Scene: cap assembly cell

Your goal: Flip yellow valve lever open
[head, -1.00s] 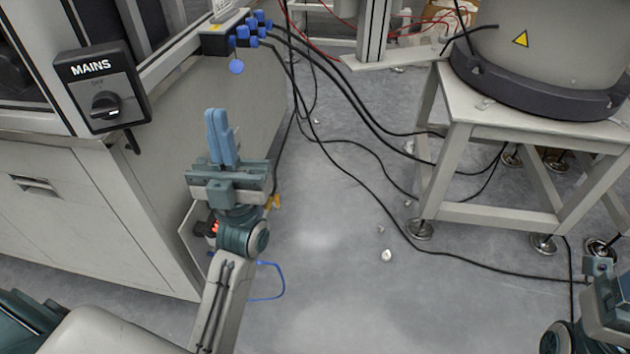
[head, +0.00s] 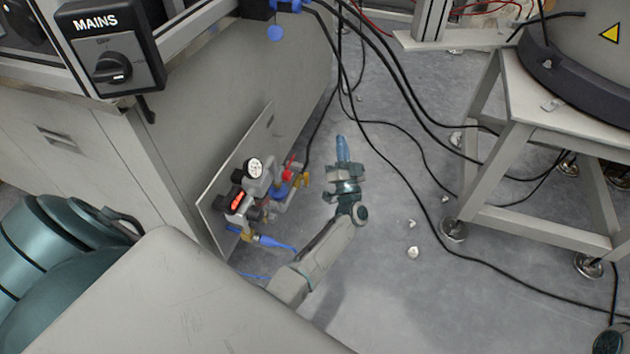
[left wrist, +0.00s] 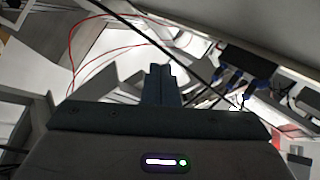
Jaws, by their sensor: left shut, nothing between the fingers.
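A small yellow part (head: 304,180), which looks like the valve lever, sits at the right end of a pipe assembly low beside the cabinet. It is small, so its exact position is hard to tell. My left gripper (head: 342,143) is shut and empty, a short way to the right of the yellow part and apart from it, with its blue fingers pointing up in the picture. The shut fingers also show in the left wrist view (left wrist: 160,70), where the lever is not seen. My right gripper's fingers are not in view.
The assembly carries a round gauge (head: 253,168), a red handle (head: 290,165) and a red-lit device (head: 238,202), in front of a pale panel (head: 213,205). Black cables (head: 425,190) cross the floor. A grey stand (head: 490,215) is at right. Floor near the gripper is open.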

